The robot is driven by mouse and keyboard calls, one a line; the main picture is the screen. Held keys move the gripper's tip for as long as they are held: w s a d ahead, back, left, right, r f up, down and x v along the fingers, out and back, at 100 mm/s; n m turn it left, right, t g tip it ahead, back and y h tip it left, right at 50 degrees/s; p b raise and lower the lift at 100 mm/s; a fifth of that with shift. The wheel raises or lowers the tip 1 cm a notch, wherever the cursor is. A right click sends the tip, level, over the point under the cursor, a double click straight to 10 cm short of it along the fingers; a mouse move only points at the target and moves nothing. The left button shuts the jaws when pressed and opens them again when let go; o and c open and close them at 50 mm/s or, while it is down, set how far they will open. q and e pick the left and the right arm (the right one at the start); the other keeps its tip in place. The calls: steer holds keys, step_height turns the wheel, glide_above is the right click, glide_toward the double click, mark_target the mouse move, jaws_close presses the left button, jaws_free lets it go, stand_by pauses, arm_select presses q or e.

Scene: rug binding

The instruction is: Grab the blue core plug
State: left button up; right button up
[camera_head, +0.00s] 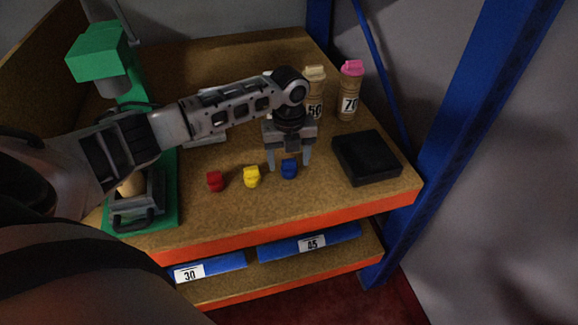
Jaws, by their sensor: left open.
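The blue core plug (289,169) stands on the brown shelf top, at the right end of a short row of plugs. My left gripper (289,164) points down at it from above, with its fingers open. One finger shows on each side of the blue plug in the picture. I cannot tell whether either finger touches it. The yellow plug (251,177) and the red plug (215,181) stand to its left. My right gripper is not in view.
A black tray (366,158) lies to the right. Two tubes, marked 50 (314,92) and 70 (350,91), stand behind. A green press-like machine (100,55) stands at left. A blue rack post (450,125) rises at right. Labelled blue bins sit below.

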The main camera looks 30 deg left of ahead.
arm_select(q)
steer(key=shift+f, duration=0.55)
steer(key=c, duration=1.1)
steer(key=shift+r, duration=0.15)
